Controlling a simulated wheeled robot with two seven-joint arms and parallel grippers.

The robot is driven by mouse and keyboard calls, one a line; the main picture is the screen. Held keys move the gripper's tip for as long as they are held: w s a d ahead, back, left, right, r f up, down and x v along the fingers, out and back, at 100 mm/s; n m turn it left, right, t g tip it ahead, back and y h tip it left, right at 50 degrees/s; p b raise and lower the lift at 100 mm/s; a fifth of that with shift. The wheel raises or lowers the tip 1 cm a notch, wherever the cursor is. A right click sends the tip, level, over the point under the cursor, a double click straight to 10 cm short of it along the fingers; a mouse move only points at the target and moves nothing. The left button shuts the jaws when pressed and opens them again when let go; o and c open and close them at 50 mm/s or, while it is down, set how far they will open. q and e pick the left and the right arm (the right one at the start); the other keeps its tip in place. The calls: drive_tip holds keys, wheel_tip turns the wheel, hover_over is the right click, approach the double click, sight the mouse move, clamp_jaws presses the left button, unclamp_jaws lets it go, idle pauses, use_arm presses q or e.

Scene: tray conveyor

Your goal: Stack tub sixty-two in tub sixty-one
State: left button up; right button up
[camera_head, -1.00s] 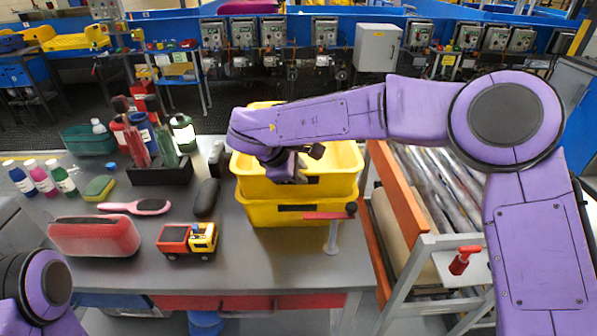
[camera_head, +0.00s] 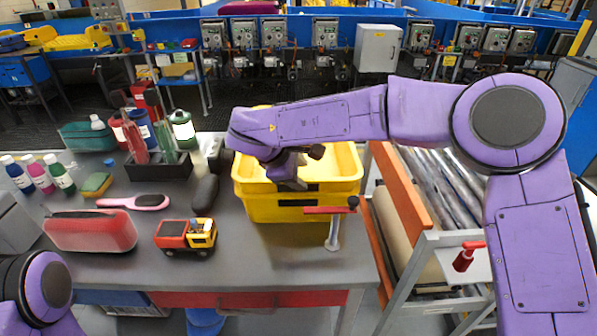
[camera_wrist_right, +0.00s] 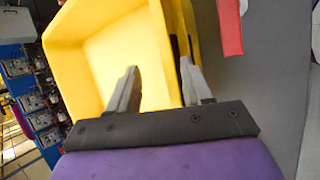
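Two yellow tubs stand one in the other on the grey table. The upper tub (camera_head: 345,162) sits low and upright in the lower tub (camera_head: 275,210); no numbers are readable on them. My right gripper (camera_head: 290,172) is at the upper tub's near-left side, its tips partly hidden by the arm. In the right wrist view the gripper (camera_wrist_right: 158,75) has its fingers spread apart, one over the tub's inside and one by its wall (camera_wrist_right: 172,30), with a visible gap. My left gripper is out of view; only part of that arm shows at lower left.
A red-handled stand (camera_head: 332,225) is close in front of the tubs. A toy truck (camera_head: 186,236), red case (camera_head: 90,230), hairbrush (camera_head: 135,202) and dark organiser with bottles (camera_head: 158,168) lie left. A roller conveyor (camera_head: 440,190) is right. The table's front right is clear.

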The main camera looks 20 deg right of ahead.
drive_tip(key=shift+f, duration=0.1)
drive_tip(key=shift+s+a+r, duration=0.1)
drive_tip(key=shift+a+r, duration=0.1)
drive_tip(key=shift+r, duration=0.1)
drive_tip(key=b+v, duration=0.2)
drive_tip(key=v, duration=0.8)
